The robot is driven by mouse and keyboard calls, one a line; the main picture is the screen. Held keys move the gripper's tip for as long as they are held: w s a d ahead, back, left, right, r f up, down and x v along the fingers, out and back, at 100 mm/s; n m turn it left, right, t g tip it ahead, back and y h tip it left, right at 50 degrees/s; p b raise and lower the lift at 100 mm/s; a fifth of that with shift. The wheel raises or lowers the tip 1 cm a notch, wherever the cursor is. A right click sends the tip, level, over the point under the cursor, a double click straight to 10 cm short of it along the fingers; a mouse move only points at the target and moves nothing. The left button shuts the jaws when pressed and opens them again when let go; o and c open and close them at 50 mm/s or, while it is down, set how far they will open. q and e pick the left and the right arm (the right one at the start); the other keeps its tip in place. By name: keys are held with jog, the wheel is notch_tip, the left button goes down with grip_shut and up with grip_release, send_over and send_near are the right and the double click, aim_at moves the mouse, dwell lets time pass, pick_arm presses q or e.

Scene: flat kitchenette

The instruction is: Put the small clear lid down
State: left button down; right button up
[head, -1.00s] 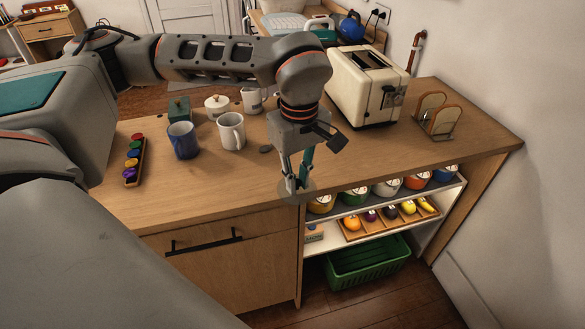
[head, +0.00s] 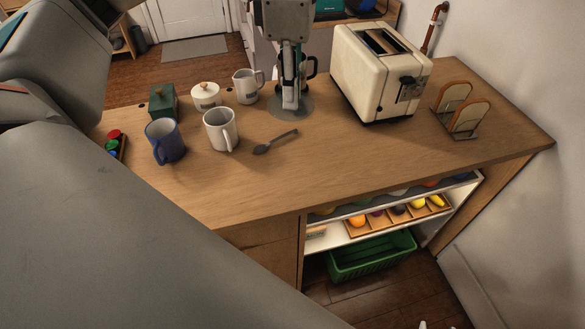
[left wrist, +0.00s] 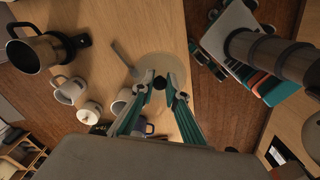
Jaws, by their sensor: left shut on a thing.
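The small clear lid (head: 306,108) is a see-through round disc at the upper middle of the head view. My left gripper (head: 290,104) points down at its middle and is shut on it. In the left wrist view, the lid (left wrist: 150,60) shows as a faint disc with a small dark knob between the fingertips (left wrist: 159,80). The lid is over the wooden counter (head: 350,160), low and close to the top. I cannot tell whether it touches. My right gripper does not show.
A spoon (head: 276,142) lies just front-left of the lid. A white mug (head: 221,130), blue mug (head: 165,142), white jug (head: 247,88), lidded pot (head: 206,96) and green box (head: 163,103) stand left. A toaster (head: 375,85) stands right. The counter's front middle is clear.

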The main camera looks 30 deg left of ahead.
pick_arm(q)
jog(key=shift+s+d+m, duration=0.1)
jog(key=shift+m, duration=1.1)
jog(key=m+b, duration=0.1)
jog(key=m, duration=0.2)
jog(key=shift+m, duration=0.3)
jog(key=m, duration=0.5)
jog(key=shift+b, duration=0.3)
jog(key=m, duration=0.5)
jog(key=shift+b, duration=0.3)
jog(key=shift+m, duration=0.4)
notch_tip(320, 180, down, 15)
jog(key=shift+f+b, duration=0.1)
jog(key=shift+b, duration=0.55)
jog(key=shift+f, duration=0.8)
notch_tip(320, 180, down, 3)
jog(key=shift+f, duration=0.15)
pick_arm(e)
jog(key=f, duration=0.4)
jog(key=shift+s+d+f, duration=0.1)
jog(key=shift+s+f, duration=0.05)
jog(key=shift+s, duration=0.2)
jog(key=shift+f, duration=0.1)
